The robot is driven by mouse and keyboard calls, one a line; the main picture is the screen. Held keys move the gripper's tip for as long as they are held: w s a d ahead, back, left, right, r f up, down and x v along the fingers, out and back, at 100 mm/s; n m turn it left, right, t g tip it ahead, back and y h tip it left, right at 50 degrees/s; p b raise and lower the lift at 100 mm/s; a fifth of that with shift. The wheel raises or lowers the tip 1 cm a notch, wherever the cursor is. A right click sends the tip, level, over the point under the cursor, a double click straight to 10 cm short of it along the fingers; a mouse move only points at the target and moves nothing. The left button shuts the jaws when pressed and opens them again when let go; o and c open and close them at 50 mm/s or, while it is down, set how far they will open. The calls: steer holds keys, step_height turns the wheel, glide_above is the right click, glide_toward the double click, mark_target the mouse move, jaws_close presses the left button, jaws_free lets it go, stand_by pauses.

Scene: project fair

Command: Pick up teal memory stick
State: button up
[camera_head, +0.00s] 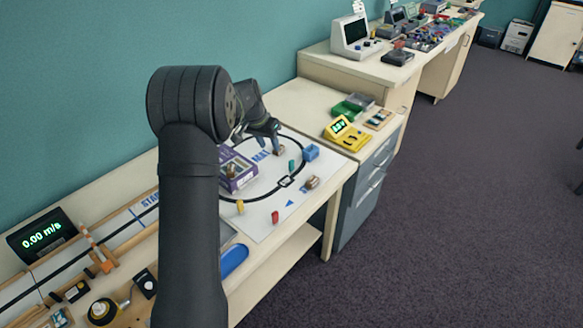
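A small teal piece (291,165), probably the teal memory stick, stands on the white mat (262,222) inside the black loop. My gripper (275,148) is behind and to the left of it, low over the mat near a small brownish block (280,151). The teal piece looks apart from the fingers. The fingers are small and dark here, so I cannot tell whether they are open or shut. My arm hides part of the mat and bench.
A purple box (243,177) stands left of the teal piece, and a blue block (311,152) to its right. Yellow (240,207) and red (275,217) pieces and a brownish item (312,183) stand nearer the front edge. A yellow meter (346,135) is beyond.

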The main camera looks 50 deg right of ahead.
steer(key=d+m, duration=0.4)
steer(key=h, duration=0.1)
glide_toward(291, 173)
steer(key=d+f, duration=0.1)
steer(key=f, duration=0.1)
steer(key=d+f, duration=0.4)
steer(key=shift+w+f, duration=0.15)
jaws_close()
